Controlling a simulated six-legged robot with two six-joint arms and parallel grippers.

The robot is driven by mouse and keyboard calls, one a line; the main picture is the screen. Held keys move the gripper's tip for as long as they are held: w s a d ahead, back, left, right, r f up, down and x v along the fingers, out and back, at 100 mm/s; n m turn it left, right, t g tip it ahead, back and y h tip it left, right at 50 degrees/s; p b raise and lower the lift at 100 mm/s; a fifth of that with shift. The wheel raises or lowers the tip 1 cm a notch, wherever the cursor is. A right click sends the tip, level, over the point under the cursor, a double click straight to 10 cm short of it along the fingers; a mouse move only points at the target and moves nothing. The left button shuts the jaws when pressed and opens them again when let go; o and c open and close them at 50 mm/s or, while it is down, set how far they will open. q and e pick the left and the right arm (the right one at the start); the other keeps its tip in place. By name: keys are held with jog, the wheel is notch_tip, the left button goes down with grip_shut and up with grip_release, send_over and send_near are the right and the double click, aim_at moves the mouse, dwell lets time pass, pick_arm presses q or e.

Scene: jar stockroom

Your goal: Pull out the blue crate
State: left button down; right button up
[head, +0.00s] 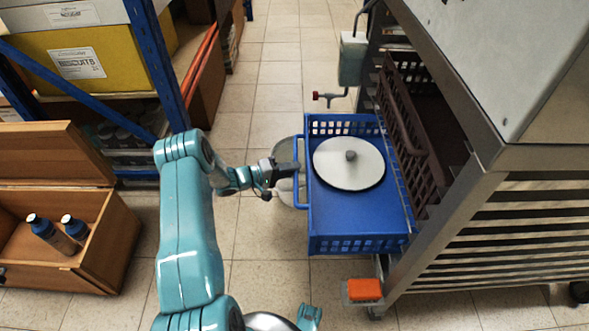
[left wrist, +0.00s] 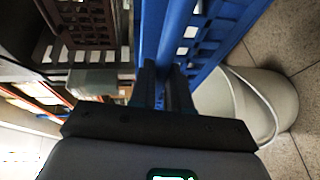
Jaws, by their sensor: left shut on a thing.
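The blue crate (head: 358,218) sticks out of the left side of a metal rack (head: 435,225) in the head view, with its right edge at the rack's frame. A round pale lid (head: 349,164) with a dark knob lies in the crate. My left gripper (head: 291,168) is shut on the crate's handle bar at its left side. In the left wrist view the fingers (left wrist: 165,88) close on the blue bar, and the crate's slotted wall (left wrist: 215,35) rises beside them.
A brown crate (head: 408,120) sits in the rack behind the blue one. A pale bucket (left wrist: 255,105) stands on the floor below the crate. A wooden box (head: 95,245) with two bottles stands at left, below blue-framed shelving (head: 150,60). Tiled floor (head: 262,100) lies open between.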

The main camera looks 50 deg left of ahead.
pick_arm(q)
jog(key=shift+a, duration=0.1)
jog(key=c, duration=1.1)
grip_release()
jog(key=shift+s, duration=0.1)
jog(key=p+v, duration=0.4)
jog(key=v, duration=1.2)
pick_arm(e)
jog(key=shift+s+a+r, duration=0.1)
jog(key=shift+s+r, duration=0.15)
jog(key=shift+r, duration=0.4)
jog(key=shift+s+a+r, duration=0.15)
jog(key=shift+s+r, duration=0.05)
jog(key=shift+r, duration=0.5)
jog(key=shift+s+a+r, duration=0.1)
jog(key=shift+s+r, duration=0.15)
jog(key=shift+r, duration=0.4)
pick_arm(q)
jog(key=shift+r, duration=0.15)
jog(key=shift+s, duration=0.15)
